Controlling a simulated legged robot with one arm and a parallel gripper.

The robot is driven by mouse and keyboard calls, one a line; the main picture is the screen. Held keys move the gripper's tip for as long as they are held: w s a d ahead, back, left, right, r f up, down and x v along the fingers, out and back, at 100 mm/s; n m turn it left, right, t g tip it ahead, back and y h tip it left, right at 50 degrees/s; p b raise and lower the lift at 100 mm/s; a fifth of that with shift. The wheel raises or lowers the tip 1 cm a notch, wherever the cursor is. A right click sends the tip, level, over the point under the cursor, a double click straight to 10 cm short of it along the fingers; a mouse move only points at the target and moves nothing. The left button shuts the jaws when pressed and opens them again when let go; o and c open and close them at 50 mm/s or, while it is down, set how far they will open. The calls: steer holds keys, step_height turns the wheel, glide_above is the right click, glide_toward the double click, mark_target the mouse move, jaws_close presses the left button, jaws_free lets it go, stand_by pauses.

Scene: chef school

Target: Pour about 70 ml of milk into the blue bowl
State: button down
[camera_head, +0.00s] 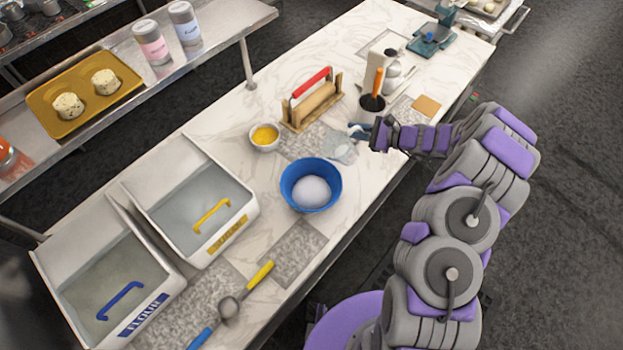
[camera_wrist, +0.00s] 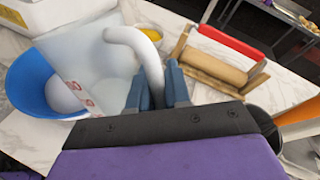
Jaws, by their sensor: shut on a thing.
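The blue bowl (camera_head: 291,198) stands on the marble counter with a smooth white mound in it. It also shows at the left of the wrist view (camera_wrist: 24,72), partly hidden behind the jug. My gripper (camera_head: 357,130) is shut on the white handle of a translucent pale milk jug (camera_head: 342,151). In the wrist view the blue fingers (camera_wrist: 159,88) close on the handle, and the jug's body (camera_wrist: 88,62) extends left in front of the bowl. The jug is above and right of the bowl in the head view. No stream of milk shows, and the milk level cannot be told.
A small yellow-filled bowl (camera_head: 253,137) and a rolling-pin stand (camera_head: 315,106) are behind. A dark utensil pot (camera_head: 372,104) stands near the gripper. Two white bins (camera_head: 238,200) are left. Yellow-handled (camera_head: 259,276) and blue-handled tools lie in front.

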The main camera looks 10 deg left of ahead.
steer(key=shift+w+d+f+m+y+b, duration=0.4)
steer(key=shift+f+m+y+b, duration=0.15)
steer(key=shift+f+m+b, duration=0.2)
steer(key=shift+w+d+f+m+y+b, duration=0.45)
steer(key=shift+f+m+y+b, duration=0.15)
steer(key=shift+f+m+b, duration=0.15)
steer(key=shift+w+d+f+m+y+b, duration=0.4)
steer(key=shift+f+m+y+b, duration=0.2)
steer(key=shift+f, duration=0.2)
steer(key=shift+w, duration=0.1)
